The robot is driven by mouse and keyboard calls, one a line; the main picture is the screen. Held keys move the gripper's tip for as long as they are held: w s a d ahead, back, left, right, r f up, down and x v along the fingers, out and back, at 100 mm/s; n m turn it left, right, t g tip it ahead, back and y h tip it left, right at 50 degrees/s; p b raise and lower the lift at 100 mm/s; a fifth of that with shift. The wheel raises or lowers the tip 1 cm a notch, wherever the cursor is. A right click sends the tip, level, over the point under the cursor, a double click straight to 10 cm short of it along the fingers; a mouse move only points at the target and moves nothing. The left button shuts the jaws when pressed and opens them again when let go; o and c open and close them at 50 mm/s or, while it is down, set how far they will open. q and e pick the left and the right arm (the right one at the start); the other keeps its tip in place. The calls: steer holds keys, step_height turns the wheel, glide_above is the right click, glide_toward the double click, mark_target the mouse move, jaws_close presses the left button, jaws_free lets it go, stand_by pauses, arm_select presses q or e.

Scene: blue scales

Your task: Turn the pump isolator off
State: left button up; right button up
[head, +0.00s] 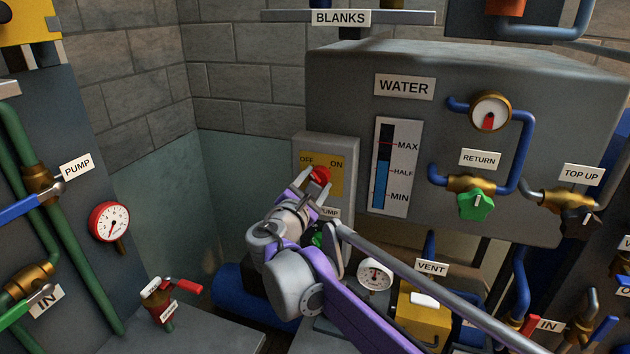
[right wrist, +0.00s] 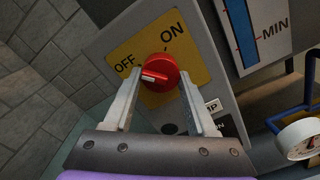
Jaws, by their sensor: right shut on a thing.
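The pump isolator is a grey box (head: 341,150) with a yellow plate marked OFF at left and ON at right, and a red rotary knob (head: 321,173) on the plate. In the right wrist view the red knob (right wrist: 157,72) sits between the fingers, its white mark pointing left, roughly towards OFF. My right gripper (head: 317,187) reaches up to the knob and is shut on it; in the right wrist view its fingers (right wrist: 156,90) flank the knob. The PUMP label below is partly hidden by my gripper. My left gripper is not in view.
A water tank (head: 345,85) with a level gauge (head: 396,165) stands close right of the isolator. A dial (head: 375,275) and a yellow VENT box (head: 420,315) are low to the right. A red-handled valve (head: 160,297) is at lower left. The wall left of the isolator is clear.

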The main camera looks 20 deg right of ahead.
steer(key=shift+f+n, duration=0.1)
steer(key=shift+n, duration=0.4)
steer(key=o, duration=1.4)
steer(key=shift+c, duration=0.2)
steer(key=v, duration=1.1)
steer(key=shift+b, duration=0.4)
steer(key=shift+w, duration=0.1)
